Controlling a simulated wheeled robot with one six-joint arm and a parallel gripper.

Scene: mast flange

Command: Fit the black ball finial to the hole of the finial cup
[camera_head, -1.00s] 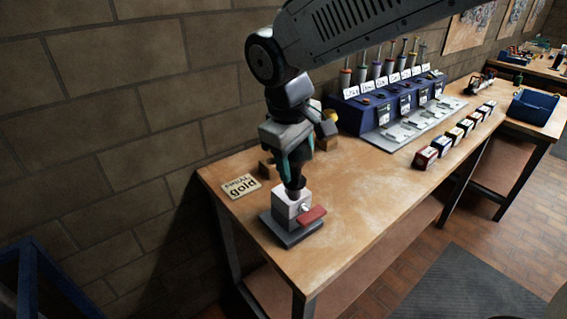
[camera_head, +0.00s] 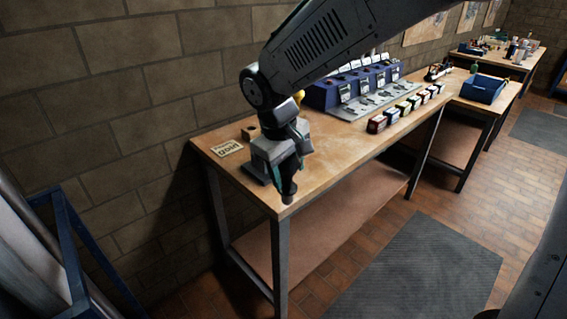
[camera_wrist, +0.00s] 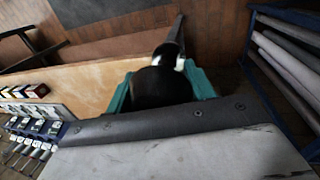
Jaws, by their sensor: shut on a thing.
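My gripper (camera_head: 287,172) is shut on a black piece, which I take to be the black ball finial (camera_wrist: 160,88). In the wrist view it sits between the teal fingers, dark and rounded, with a bright glint near its far end. In the head view its dark lower end (camera_head: 288,194) points down at the table's front left corner. A grey fixture base (camera_head: 254,172) shows just behind my gripper, mostly hidden by it. I cannot make out the finial cup or its hole in either view.
A blue frame (camera_head: 75,240) stands at left. Open floor with a grey mat (camera_head: 405,270) lies in front.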

